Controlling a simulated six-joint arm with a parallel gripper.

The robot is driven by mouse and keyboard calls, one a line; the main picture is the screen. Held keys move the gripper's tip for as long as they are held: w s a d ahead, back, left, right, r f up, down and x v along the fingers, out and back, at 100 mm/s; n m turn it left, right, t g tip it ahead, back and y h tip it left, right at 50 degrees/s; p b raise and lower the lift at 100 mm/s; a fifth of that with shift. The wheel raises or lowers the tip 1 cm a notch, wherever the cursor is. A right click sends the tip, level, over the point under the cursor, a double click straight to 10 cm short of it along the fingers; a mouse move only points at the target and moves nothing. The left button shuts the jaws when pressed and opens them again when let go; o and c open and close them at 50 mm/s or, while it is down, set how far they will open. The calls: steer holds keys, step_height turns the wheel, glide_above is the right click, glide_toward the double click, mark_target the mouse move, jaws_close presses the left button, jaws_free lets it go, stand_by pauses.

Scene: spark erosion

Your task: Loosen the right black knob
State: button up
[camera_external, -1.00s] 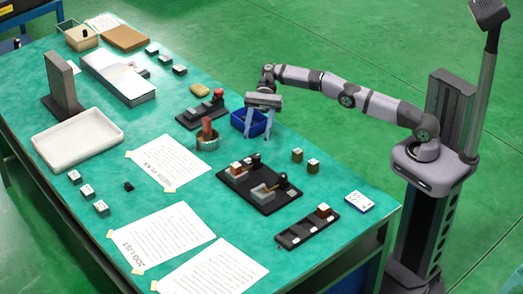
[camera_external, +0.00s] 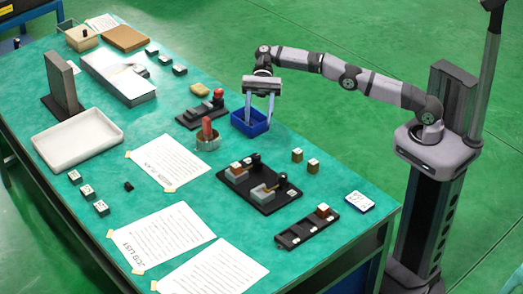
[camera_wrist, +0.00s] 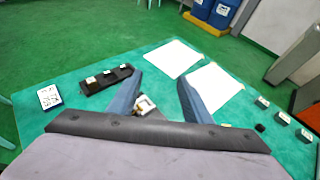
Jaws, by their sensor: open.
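A black base plate (camera_external: 230,179) carries grey blocks and dark knobs near the table's middle right. One black knob (camera_external: 256,159) stands at its back; another dark knob (camera_external: 283,181) sits at its right side, by a grey block. My gripper (camera_external: 259,118) is open and empty, fingers pointing down above the blue bin (camera_external: 250,128), behind and apart from the plate. In the wrist view, my gripper (camera_wrist: 160,78) has its fingers spread, with part of the fixture (camera_wrist: 146,105) showing between them. The knobs cannot be made out clearly there.
A metal cup with a red-topped piece (camera_external: 207,138) stands left of the bin. Two small blocks (camera_external: 305,162) stand right of the plate. A black strip holder (camera_external: 307,228) lies in front. Paper sheets (camera_external: 168,161) cover the table to the left.

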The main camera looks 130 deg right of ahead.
steer(key=a+r+g+h+p, duration=0.1)
steer(key=a+r+g+p, duration=0.1)
steer(key=p, duration=0.2)
steer(key=m+g+h, duration=0.2)
steer(key=g+h, duration=0.2)
steer(key=h, duration=0.1)
glide_toward(256, 155)
steer(key=shift+p+x, duration=0.75)
steer(key=shift+x, duration=3.45)
steer(key=shift+a, duration=0.1)
steer(key=shift+c, duration=0.3)
steer(key=c, duration=1)
